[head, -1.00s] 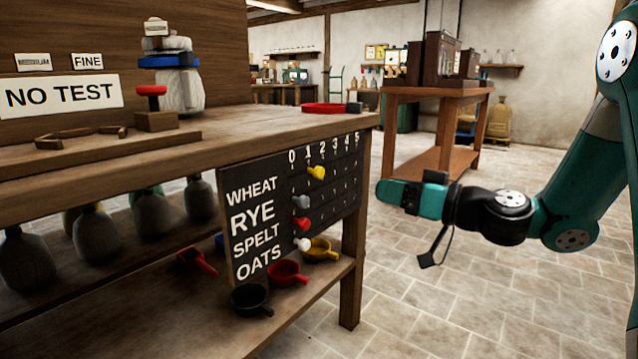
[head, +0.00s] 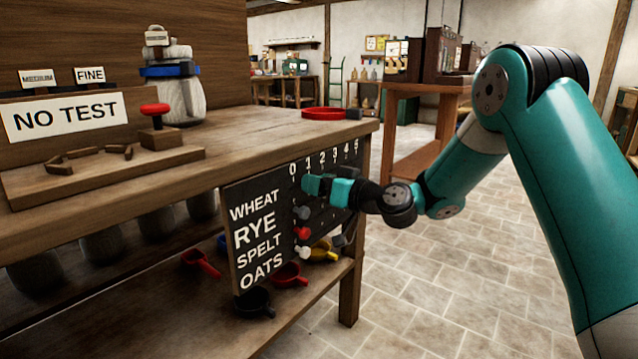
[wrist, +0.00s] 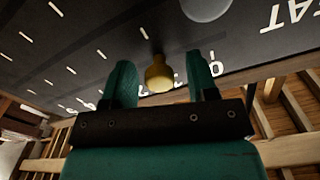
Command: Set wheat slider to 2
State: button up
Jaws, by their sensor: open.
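The dark slider board (head: 283,236) on the bench front carries the rows WHEAT, RYE, SPELT and OATS under a 0 to 5 scale. The yellow wheat knob (wrist: 159,75) shows in the wrist view between my two open fingers, with a gap on either side. In the head view my gripper (head: 318,186) is at the wheat row and hides this knob. Its exact scale mark cannot be read now. The grey rye knob (head: 302,212) sits just below my gripper, and also shows in the wrist view (wrist: 206,7).
The red spelt knob (head: 302,233) and white oats knob (head: 303,252) are lower on the board. Red scoops (head: 201,263), a black pan (head: 254,302) and a yellow pan (head: 320,251) lie on the lower shelf. The bench top (head: 245,135) overhangs the board.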

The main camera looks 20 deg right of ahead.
grip_shut()
jog(key=w+d, duration=0.1)
jog(key=d, duration=0.1)
jog(key=w+d, duration=0.2)
dwell(0.4)
grip_release()
